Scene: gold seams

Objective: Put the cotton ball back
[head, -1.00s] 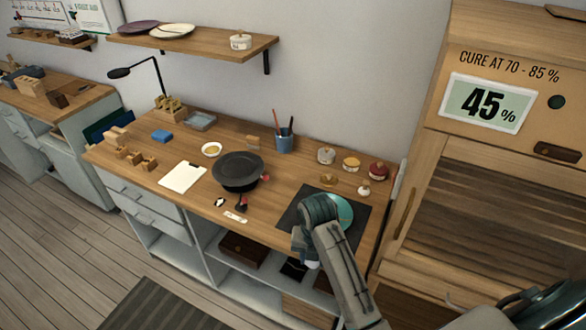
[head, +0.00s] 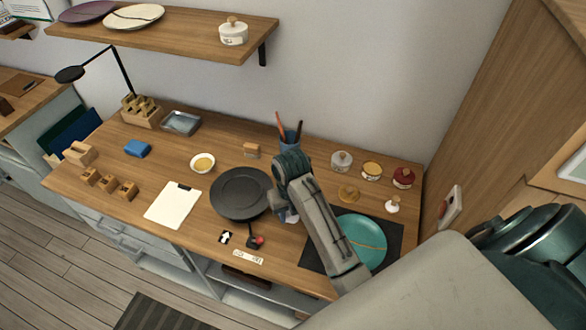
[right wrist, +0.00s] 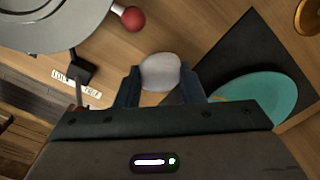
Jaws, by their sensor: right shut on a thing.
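My right gripper (right wrist: 160,80) is shut on a white, rounded cotton ball (right wrist: 160,72), which shows between its two fingers in the right wrist view. In the head view my right gripper (head: 287,216) is over the workbench, between the dark round turntable (head: 238,205) and the dark mat (head: 318,256). My forearm hides part of it there. A small white rounded thing (head: 392,206) with a knob-like top stands behind the mat; I cannot tell what it is. My left gripper is not in view.
A teal plate with a gold seam (head: 360,241) lies on the mat. Several lidded jars (head: 372,170) and a brush cup (head: 291,140) stand at the back. A white clipboard (head: 172,205) lies left.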

